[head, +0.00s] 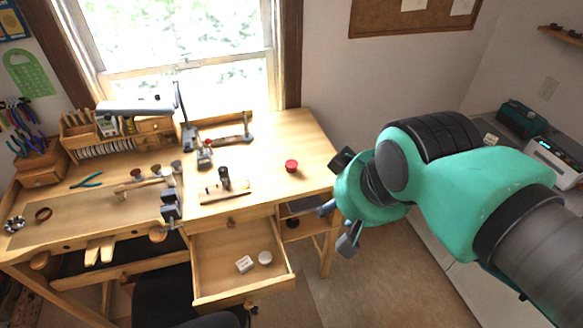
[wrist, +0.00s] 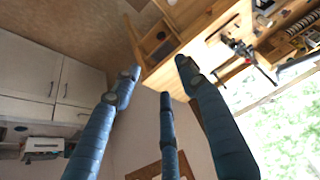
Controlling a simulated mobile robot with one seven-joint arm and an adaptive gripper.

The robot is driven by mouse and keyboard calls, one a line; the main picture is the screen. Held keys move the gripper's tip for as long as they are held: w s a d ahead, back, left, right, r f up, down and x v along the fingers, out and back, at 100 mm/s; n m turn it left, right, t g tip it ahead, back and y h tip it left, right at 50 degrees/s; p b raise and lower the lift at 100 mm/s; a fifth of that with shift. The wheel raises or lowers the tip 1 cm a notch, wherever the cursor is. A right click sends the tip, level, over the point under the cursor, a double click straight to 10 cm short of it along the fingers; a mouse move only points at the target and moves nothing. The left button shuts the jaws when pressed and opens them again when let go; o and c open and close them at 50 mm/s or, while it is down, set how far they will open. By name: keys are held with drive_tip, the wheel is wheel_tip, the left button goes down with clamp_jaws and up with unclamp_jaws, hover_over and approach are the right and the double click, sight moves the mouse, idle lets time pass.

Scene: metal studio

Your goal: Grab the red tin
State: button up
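The red tin (head: 291,166) is small and round and sits on the right part of the wooden workbench top (head: 262,137) in the head view. I cannot make it out in the wrist view. My gripper (head: 334,226) is in the air to the right of the bench, lower right of the tin in the picture and apart from it. In the wrist view my gripper (wrist: 157,70) has its fingers spread, with nothing between them.
An open drawer (head: 239,295) with two small white items juts out below the bench top. A small block with a dark tool (head: 224,180) stands left of the tin. Bench top around the tin is clear.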

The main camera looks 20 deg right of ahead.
drive_tip(key=o, duration=0.3)
drive_tip(key=w+d+r+n+g+p, duration=0.1)
drive_tip(key=w+d+g+p, duration=0.15)
drive_tip(key=w, duration=2.25)
drive_tip(key=w+d+f+g+p, duration=0.1)
drive_tip(key=w+f+p, duration=0.1)
drive_tip(key=w+f, duration=0.7)
drive_tip(key=w+d+f+n+g+p, duration=0.1)
drive_tip(key=w+f+g, duration=0.1)
drive_tip(key=w+f, duration=0.8)
drive_tip(key=w, duration=0.3)
drive_tip(key=shift+d+p, duration=0.25)
drive_tip(key=shift+p, duration=0.15)
